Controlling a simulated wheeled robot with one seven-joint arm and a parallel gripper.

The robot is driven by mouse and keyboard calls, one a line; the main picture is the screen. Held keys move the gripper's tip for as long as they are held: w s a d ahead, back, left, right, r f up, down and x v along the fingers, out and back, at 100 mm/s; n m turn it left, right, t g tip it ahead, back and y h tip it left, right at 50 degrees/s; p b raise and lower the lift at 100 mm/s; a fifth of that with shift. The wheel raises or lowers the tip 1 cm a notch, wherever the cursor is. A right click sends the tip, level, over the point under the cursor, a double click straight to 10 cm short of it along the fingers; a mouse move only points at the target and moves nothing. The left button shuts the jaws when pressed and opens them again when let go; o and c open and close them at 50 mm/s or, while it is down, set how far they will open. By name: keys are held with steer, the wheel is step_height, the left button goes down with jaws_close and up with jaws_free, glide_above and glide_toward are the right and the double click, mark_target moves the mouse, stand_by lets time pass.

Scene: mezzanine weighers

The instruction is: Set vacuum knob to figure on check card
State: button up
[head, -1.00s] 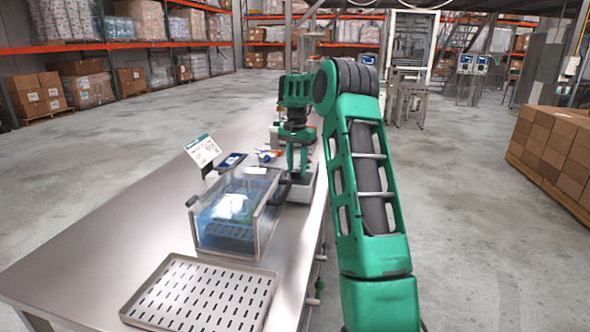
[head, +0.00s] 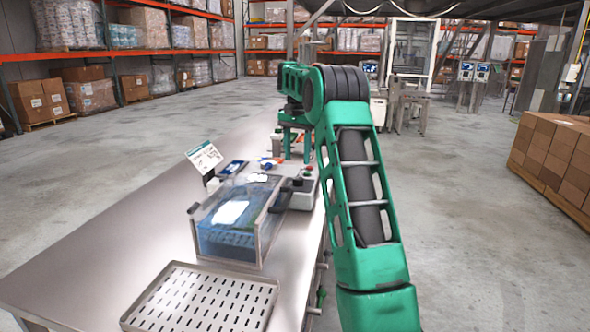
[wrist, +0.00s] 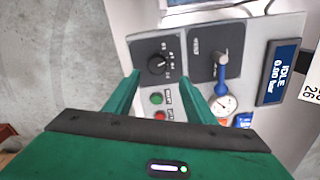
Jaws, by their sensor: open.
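The vacuum knob (wrist: 157,64) is a black dial on a dark scale plate in the wrist view. Its pointer setting is too small to read. My gripper (wrist: 160,77) is open, its green fingers either side of the knob in the picture, apparently apart from it. In the head view my gripper (head: 297,147) is above the grey control box (head: 302,198), which is partly hidden. A white card (head: 204,156) stands tilted behind the clear chamber; its figure is unreadable there.
Near the knob are a blue-handled lever (wrist: 221,72), a gauge (wrist: 223,103), a green button (wrist: 157,98), a red button (wrist: 160,115) and a display (wrist: 277,70) reading IDLE 0.00 bar. The clear chamber (head: 266,240) and slotted tray (head: 170,312) stand on the steel bench (head: 90,250).

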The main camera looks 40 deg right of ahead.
step_height(320, 180, up, 3)
steer(key=shift+r, duration=0.15)
stand_by(0.6)
steer(key=s+a+n, duration=0.1)
steer(key=s+a, duration=0.3)
steer(key=s, duration=0.3)
steer(key=s+a+r+n+h, duration=0.1)
steer(key=s+a, duration=0.2)
steer(key=s, duration=0.4)
steer(key=s+a+n, duration=0.2)
steer(key=s+a, duration=0.2)
steer(key=s, duration=0.3)
steer(key=s+a+f+n, duration=0.1)
steer(key=s+a+f, duration=0.3)
steer(key=s, duration=0.3)
steer(key=s+a+f+n, duration=0.1)
steer(key=s+a+f, duration=0.3)
steer(key=s, duration=0.4)
steer(key=s+a+f+n+y, duration=0.1)
steer(key=s+a+f, duration=0.3)
steer(key=s, duration=0.4)
steer(key=shift+s+a+f, duration=0.2)
steer(key=shift+f, duration=0.05)
